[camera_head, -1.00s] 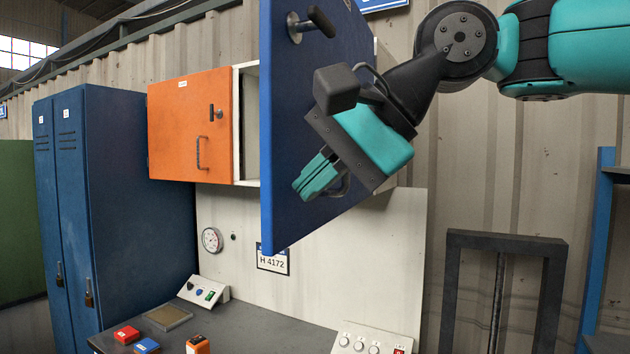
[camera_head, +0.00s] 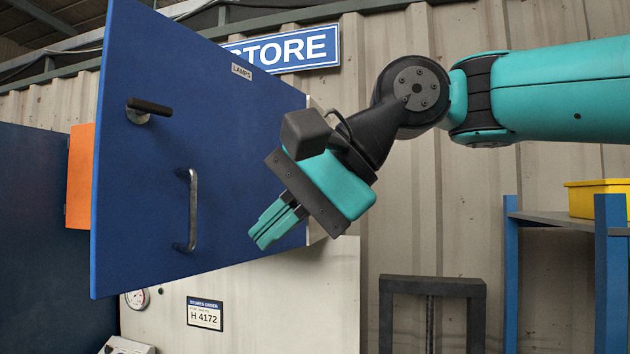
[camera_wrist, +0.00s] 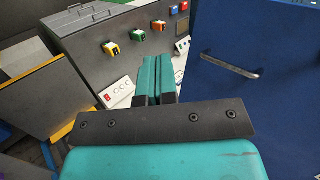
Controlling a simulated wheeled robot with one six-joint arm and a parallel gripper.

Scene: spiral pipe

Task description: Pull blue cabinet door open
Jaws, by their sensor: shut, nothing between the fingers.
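The blue cabinet door (camera_head: 190,150) stands swung out from the wall cabinet, its outer face toward the head camera. It has a black-grip latch (camera_head: 148,110), a vertical metal bar handle (camera_head: 191,210) and a LAMPS label. My gripper (camera_head: 263,240) is shut and empty, to the right of the bar handle and clear of it, by the door's lower right part. In the wrist view the shut fingers (camera_wrist: 155,75) point away, with the blue door (camera_wrist: 250,75) and its bar handle (camera_wrist: 228,65) to the right. The cabinet's inside is hidden.
An orange door (camera_head: 80,175) shows behind the blue door's left edge. A dark frame (camera_head: 432,284) and a shelf with a yellow bin (camera_head: 597,199) stand to the right, with bare wall between.

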